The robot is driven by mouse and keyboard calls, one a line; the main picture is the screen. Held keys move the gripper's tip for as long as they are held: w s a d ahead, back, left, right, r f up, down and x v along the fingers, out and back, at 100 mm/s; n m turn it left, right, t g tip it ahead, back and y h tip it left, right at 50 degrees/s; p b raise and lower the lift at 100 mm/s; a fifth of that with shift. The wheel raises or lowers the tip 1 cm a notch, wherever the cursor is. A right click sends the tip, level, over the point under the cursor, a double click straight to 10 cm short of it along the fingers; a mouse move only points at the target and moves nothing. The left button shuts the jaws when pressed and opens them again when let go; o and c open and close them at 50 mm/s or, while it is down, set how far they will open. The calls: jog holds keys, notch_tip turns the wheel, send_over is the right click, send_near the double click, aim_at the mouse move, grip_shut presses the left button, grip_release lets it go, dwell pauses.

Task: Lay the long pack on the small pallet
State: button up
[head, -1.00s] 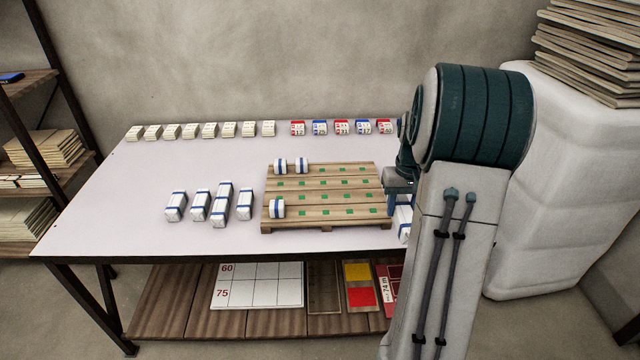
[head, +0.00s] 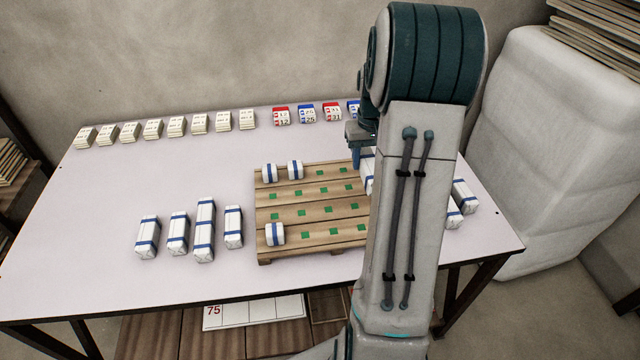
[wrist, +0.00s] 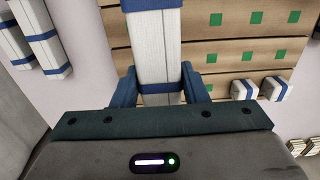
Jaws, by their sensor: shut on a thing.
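My gripper (wrist: 160,88) is shut on a long white pack (wrist: 153,48) with blue bands, its blue fingers on either side of it. In the head view, my gripper (head: 357,155) is at the far right part of the small pallet (head: 300,214), and the pack (head: 367,172) shows only as a sliver beside my arm. The pallet is wooden slats with green squares. In the wrist view the pack lies over the slats; I cannot tell whether it touches them. Three short packs sit on the pallet's left side, two at the back (head: 282,172) and one at the front (head: 275,234).
Several white packs (head: 190,230) stand left of the pallet, and two more (head: 460,203) lie right of my arm. Small white boxes (head: 165,125) and red and blue boxes (head: 306,114) line the table's back edge.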

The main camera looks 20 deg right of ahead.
send_over(324, 190)
notch_tip(324, 190, down, 6)
jog(key=shift+f+p, duration=0.2)
jog(key=shift+p, duration=0.1)
jog(key=shift+f, duration=2.05)
jog(key=shift+f, duration=0.25)
jog(key=o, duration=1.1)
jog(key=shift+r, duration=0.1)
jog(key=shift+c, duration=0.2)
jog(key=shift+r, duration=0.1)
